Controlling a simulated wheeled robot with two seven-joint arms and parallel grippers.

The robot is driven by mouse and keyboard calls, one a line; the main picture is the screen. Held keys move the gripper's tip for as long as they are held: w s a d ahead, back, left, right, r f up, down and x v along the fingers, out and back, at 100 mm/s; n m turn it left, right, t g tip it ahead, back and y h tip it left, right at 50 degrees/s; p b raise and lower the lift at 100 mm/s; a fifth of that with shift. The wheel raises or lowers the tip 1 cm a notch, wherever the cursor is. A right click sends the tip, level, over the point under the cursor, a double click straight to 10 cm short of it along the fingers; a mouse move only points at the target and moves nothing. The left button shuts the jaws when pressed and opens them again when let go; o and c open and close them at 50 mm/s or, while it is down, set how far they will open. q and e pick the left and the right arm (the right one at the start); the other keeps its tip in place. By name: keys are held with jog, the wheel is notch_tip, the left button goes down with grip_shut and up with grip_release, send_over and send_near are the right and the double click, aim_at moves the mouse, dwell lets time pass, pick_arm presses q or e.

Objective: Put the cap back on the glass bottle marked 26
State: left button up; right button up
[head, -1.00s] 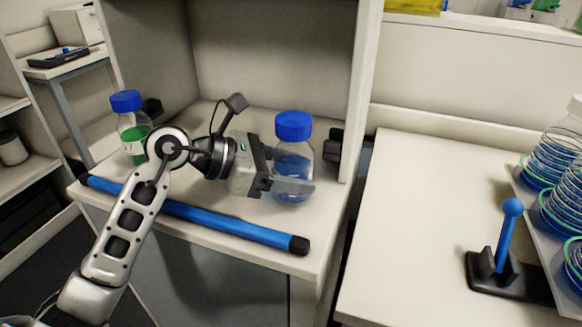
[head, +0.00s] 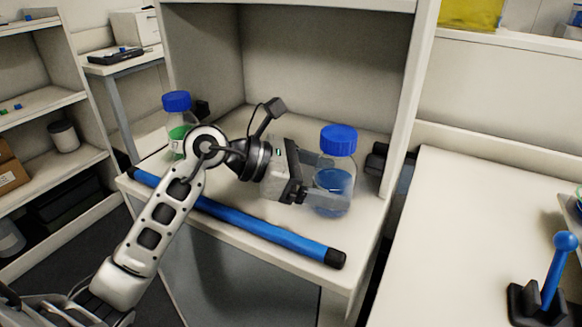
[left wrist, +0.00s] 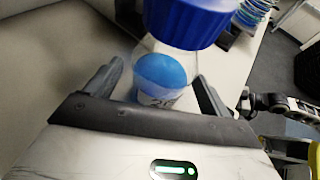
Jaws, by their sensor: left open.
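A clear glass bottle (head: 332,190) with blue liquid and a blue cap (head: 338,140) stands upright on the shelf. In the left wrist view the bottle (left wrist: 160,78) carries a partly visible label that seems to read 26, and its cap (left wrist: 190,18) is large at the top. The cap appears to sit on the neck. My left gripper (head: 320,181) is open at the bottle's body, below the cap. In the left wrist view its fingers (left wrist: 160,72) lie on either side of the bottle; contact is unclear.
A second bottle (head: 178,138) with green liquid and a blue cap stands behind my left arm. A blue tube with black ends (head: 262,228) lies along the shelf's front edge. A blue-knobbed stand (head: 557,270) is on the right bench (head: 470,230), whose middle is clear.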

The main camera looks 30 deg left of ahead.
pick_arm(q)
jog(key=b+v, duration=0.1)
jog(key=v, duration=0.9)
jog(key=shift+s+a+r+b, duration=0.1)
jog(key=shift+s+a+b, duration=0.1)
jog(key=shift+a+b, duration=0.15)
